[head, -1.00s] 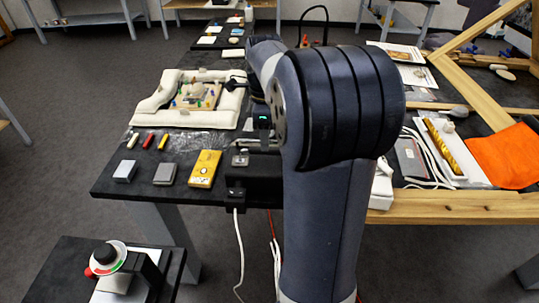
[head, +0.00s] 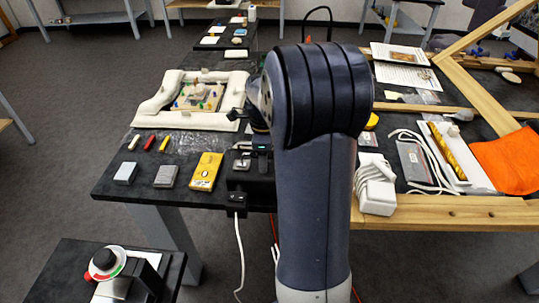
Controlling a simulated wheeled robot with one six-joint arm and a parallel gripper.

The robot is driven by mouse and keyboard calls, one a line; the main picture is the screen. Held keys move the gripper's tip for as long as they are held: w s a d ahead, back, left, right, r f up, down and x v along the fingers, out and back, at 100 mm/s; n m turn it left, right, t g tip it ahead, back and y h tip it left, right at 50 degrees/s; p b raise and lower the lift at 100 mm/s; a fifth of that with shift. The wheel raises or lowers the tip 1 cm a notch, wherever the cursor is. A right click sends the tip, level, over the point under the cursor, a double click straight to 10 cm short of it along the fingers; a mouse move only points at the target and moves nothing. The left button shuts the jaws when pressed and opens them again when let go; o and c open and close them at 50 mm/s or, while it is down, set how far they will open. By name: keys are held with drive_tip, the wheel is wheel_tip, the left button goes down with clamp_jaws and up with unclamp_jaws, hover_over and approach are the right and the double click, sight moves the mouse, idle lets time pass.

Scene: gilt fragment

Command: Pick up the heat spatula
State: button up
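I cannot make out the heat spatula for certain. A black box-like unit (head: 251,190) with small metal parts on top and a white cable stands at the table's front edge. My arm rises in front of it and hides much of the middle of the table. A dark end part of my arm (head: 257,118) shows just above and behind this unit. My gripper's fingers cannot be made out, so I cannot tell whether they are open or what they touch.
A yellow device (head: 205,171) and two small grey blocks lie left of the black unit. Behind them a padded frame holds a gilt fragment (head: 198,97). A white box with coiled cable (head: 375,186), wooden beams and an orange cloth (head: 507,160) are on the right.

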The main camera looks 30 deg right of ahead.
clamp_jaws()
idle(0.4)
